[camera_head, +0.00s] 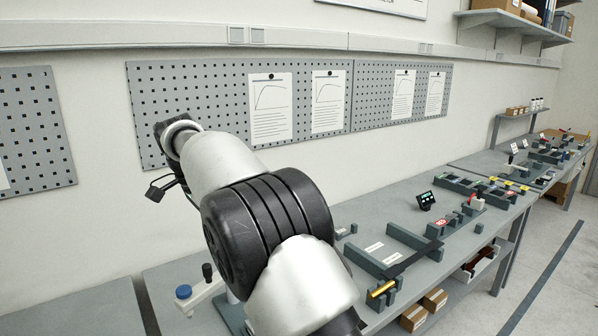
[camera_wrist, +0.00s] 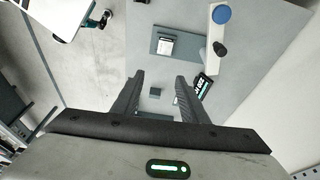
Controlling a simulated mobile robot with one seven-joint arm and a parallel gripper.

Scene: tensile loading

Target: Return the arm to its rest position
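My gripper (camera_wrist: 159,82) shows in the wrist view with its two dark fingers apart. Nothing is held between them; a small grey block (camera_wrist: 155,91) on the surface below shows through the gap. In the camera_head view my arm is raised and bent in front of the bench at left centre, its far end close to the pegboard in the picture. The gripper fingers cannot be made out there.
The grey bench (camera_head: 360,215) runs along the wall under the pegboard (camera_head: 200,95). A blue-knobbed white device (camera_head: 183,291) stands at lower left. A small black display (camera_head: 426,200), grey fixtures and a gold cylinder (camera_head: 382,288) are right of my arm. Open floor (camera_head: 545,265) lies at right.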

